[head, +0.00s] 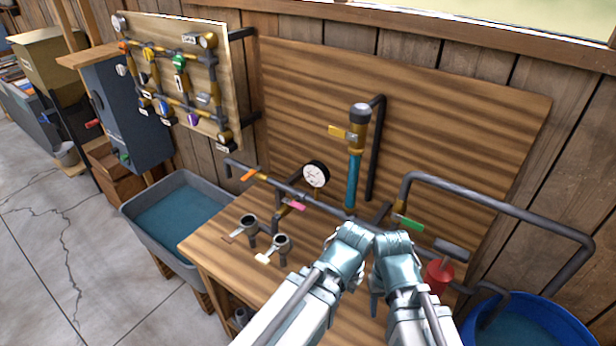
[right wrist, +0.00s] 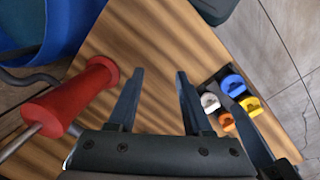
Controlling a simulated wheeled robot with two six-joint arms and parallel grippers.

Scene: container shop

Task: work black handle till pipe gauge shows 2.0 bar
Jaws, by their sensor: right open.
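A round white pipe gauge (head: 316,174) stands on the pipework at the back of the bench; its needle is too small to read. A dark handle (head: 451,250) sits right of my arms, just above a red cylinder (head: 438,276). The right wrist view shows a red cylinder (right wrist: 72,97) on a rod, left of my fingers. My right gripper (right wrist: 156,75) is open and empty above the wooden bench, apart from the red cylinder. In the head view it points down (head: 375,303). My left wrist is beside it; its fingers cannot be made out.
Pipes with orange, pink, green (head: 408,222) and yellow (head: 341,131) levers run along the backboard. A blue tub (head: 535,322) stands at right, a grey basin (head: 130,213) at left. Coloured pieces (right wrist: 232,84) lie in a dark box. Two fittings stand on the bench's left.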

